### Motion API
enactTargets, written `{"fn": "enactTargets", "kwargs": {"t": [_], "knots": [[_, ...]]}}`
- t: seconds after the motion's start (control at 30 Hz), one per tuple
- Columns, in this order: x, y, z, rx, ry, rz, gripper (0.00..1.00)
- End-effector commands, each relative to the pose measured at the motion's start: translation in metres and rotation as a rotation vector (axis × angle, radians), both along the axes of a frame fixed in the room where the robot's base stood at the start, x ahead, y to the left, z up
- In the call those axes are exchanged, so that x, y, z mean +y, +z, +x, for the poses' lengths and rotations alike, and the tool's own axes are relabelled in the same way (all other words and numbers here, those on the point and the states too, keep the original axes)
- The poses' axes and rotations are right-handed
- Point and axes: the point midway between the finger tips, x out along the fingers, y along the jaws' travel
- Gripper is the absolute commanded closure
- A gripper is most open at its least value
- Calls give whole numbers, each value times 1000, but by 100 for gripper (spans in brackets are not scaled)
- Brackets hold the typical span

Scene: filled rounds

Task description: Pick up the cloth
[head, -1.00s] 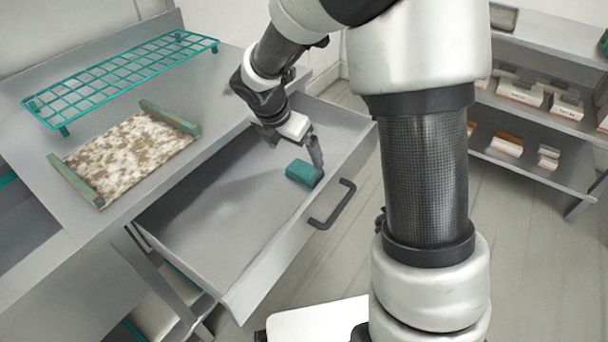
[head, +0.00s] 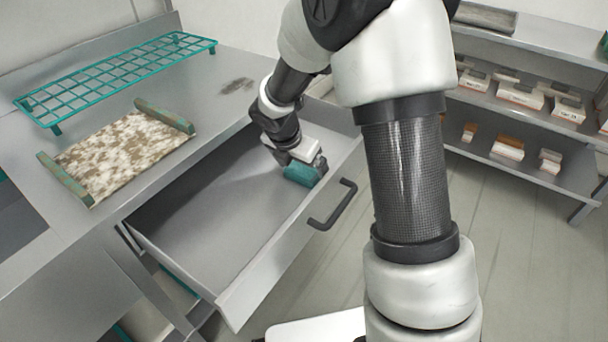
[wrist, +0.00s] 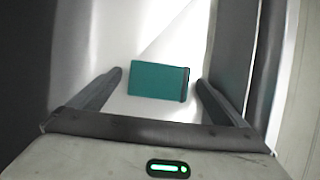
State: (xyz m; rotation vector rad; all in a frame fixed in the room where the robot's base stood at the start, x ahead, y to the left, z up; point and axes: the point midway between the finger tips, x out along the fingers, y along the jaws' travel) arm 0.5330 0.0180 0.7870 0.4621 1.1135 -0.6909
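The cloth (head: 299,174) is a teal folded block lying in the open grey drawer, near its front right corner. In the wrist view the cloth (wrist: 158,80) has a dark band near its right end. My gripper (head: 311,166) is low in the drawer at the cloth and covers part of it in the head view. In the wrist view my gripper (wrist: 159,78) is open, with one finger to the left and one to the right of the cloth and gaps on both sides. Whether the fingertips reach the drawer floor cannot be told.
The drawer (head: 195,215) is otherwise bare, with a dark handle (head: 333,205) on its front. The counter (head: 215,105) holds a teal wire rack (head: 115,80) and a speckled board (head: 122,155) with greenish end bars. Shelves (head: 470,150) with small boxes stand at right.

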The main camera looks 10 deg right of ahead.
Motion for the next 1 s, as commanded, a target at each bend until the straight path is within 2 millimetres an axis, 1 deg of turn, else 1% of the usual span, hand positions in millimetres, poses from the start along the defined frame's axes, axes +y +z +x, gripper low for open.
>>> {"fn": "enactTargets", "kwargs": {"t": [0.03, 0.17, 0.2, 0.27, 0.47, 0.57, 0.67, 0.8, 0.9, 1.0], "knots": [[0, 0, 0, 0, 0, 0, 10], [0, 0, 0, 0, 0, 0, 32], [0, 0, 0, 0, 1, 0, 39], [0, 0, 0, 0, 1, 0, 48], [0, 1, 0, 0, 1, 0, 48], [0, 7, 0, -1, 0, 0, 48], [0, 24, 1, -3, -1, 0, 48], [0, 54, 1, -3, -1, 0, 48], [0, 73, 0, -3, -1, 0, 48], [0, 88, 0, -2, 0, 1, 48]]}}
